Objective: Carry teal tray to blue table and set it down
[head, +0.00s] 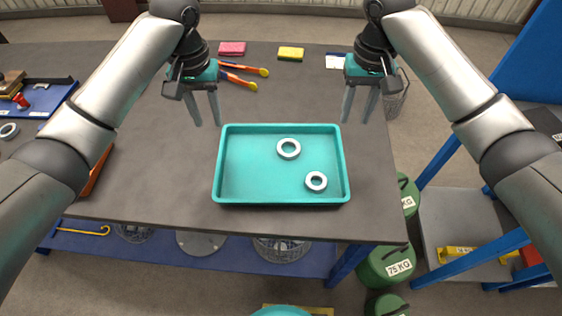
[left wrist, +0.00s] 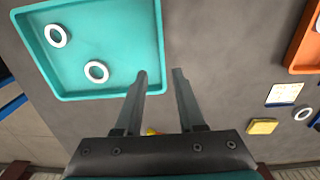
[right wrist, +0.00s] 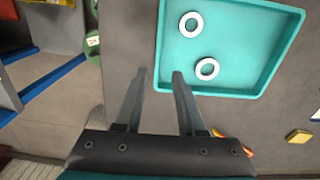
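The teal tray (head: 250,182) lies flat on a dark grey tabletop (head: 150,180), with two pale rings (head: 288,148) (head: 316,181) in it. It also shows in the left wrist view (left wrist: 115,40) and the right wrist view (right wrist: 240,40). My left gripper (head: 206,122) is open and empty, above the table by the tray's far left corner. My right gripper (head: 356,120) is open and empty by the far right corner. Neither touches the tray. A blue-framed structure (head: 535,45) stands at the right edge, partly hidden by my right arm; I cannot tell whether it is the blue table.
A pink block (head: 232,48), a yellow sponge (head: 290,54) and orange-handled pliers (head: 240,82) lie toward the back. A blue tray (head: 40,97) and an orange bin (head: 97,172) are at left. Green weights (head: 388,264) and a wire basket (head: 396,100) stand beyond the right edge.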

